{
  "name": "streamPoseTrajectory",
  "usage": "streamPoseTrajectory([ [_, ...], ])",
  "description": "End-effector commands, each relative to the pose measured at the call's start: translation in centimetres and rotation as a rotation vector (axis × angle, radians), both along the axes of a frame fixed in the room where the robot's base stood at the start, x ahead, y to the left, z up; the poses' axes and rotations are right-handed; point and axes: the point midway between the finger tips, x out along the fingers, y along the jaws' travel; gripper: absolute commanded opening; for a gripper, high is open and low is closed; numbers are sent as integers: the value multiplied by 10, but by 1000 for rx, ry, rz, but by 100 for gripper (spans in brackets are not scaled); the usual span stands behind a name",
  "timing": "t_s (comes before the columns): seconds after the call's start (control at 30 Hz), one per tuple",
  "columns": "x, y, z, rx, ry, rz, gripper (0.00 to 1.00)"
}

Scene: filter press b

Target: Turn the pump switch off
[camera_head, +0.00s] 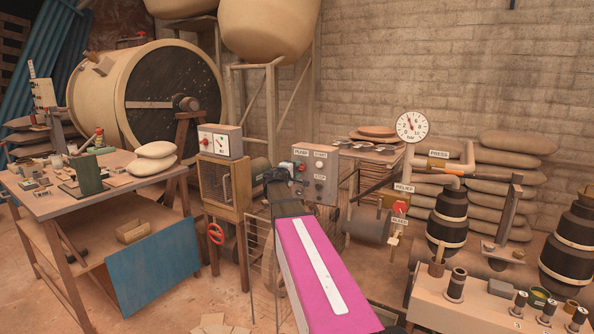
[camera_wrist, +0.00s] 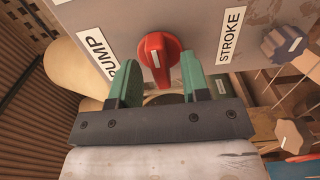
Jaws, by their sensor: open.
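The pump switch is a red rotary knob (camera_wrist: 160,52) with a white mark, on a grey panel beside the PUMP label (camera_wrist: 96,52) in the wrist view. The white mark lies toward the lower part of the knob in that view. My gripper (camera_wrist: 159,68) is open, with its green fingers on either side of the lower part of the knob. Gaps show on both sides, and I cannot tell how deep the fingers reach. In the head view the grey control box (camera_head: 326,184) stands behind my pink arm, and my gripper (camera_head: 279,174) is small and dark at its left edge.
A gauge box (camera_head: 220,142) stands left of the control box. A pressure gauge (camera_head: 412,126) and pipes are to its right. A cluttered workbench (camera_head: 60,205) is at left.

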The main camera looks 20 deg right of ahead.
Motion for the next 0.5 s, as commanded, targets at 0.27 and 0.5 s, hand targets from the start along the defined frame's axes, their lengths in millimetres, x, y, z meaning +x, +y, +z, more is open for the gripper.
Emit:
streamPoseTrajectory([
  [0.27, 7, -9, 0, 0, 0, 1, 43],
  [0.5, 7, -9, 0, 0, 0, 0, 23],
])
